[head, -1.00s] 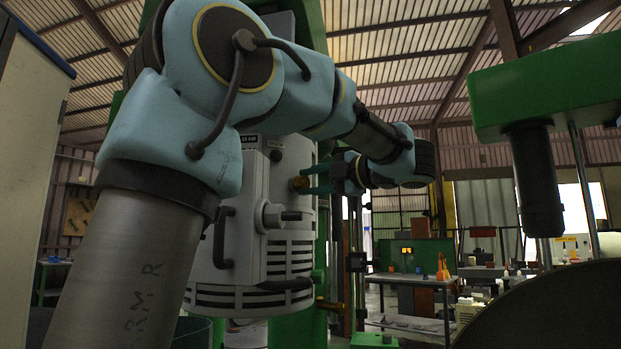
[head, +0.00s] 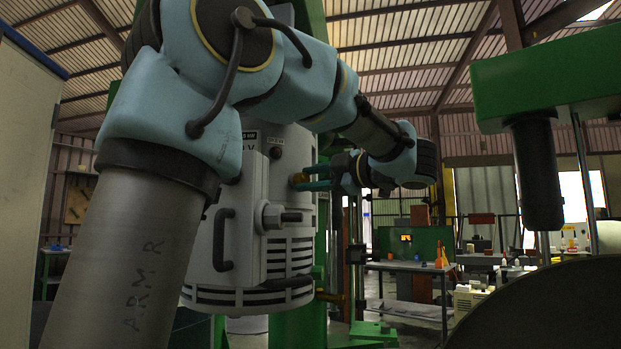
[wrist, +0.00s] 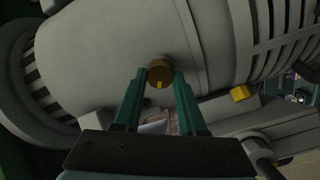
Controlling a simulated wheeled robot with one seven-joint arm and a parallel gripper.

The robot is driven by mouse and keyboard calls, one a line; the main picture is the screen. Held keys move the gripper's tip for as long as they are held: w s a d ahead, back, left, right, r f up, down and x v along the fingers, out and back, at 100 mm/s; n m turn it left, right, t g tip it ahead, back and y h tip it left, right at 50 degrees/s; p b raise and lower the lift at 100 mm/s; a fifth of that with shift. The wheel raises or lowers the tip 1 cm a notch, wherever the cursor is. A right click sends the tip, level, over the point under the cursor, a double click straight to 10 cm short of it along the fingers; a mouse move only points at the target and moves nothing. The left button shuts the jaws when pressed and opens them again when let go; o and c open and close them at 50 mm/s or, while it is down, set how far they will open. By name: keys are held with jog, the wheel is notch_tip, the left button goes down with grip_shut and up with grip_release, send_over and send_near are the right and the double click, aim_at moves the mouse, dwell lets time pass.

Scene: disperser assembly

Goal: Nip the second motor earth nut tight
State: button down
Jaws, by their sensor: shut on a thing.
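The motor is the large grey cylinder (head: 215,255) with slotted vents, filling the middle of the head view. A round brass nut (wrist: 160,73) with a yellow mark sits on the motor's grey side in the wrist view. It also shows as a small brass spot (head: 299,178) at the motor's right side in the head view. My gripper (wrist: 160,78) has its two teal fingers on either side of this nut and is shut on it. In the head view my gripper (head: 303,184) reaches in from the right. The frames do not show how tight the nut is.
A yellow block (wrist: 239,93) sits on the motor right of the nut. A grey box with a stub handle (head: 282,217) and a bar handle (head: 222,240) stick out from the motor. A green machine (head: 545,80) hangs at the right; a workbench (head: 410,266) stands behind.

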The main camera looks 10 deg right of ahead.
jog(key=shift+f, duration=0.1)
jog(key=shift+c, duration=2.4)
grip_release()
jog(key=b+v, duration=0.2)
jog(key=v, duration=0.8)
jog(key=shift+s+d, duration=0.25)
jog(key=shift+d, duration=0.05)
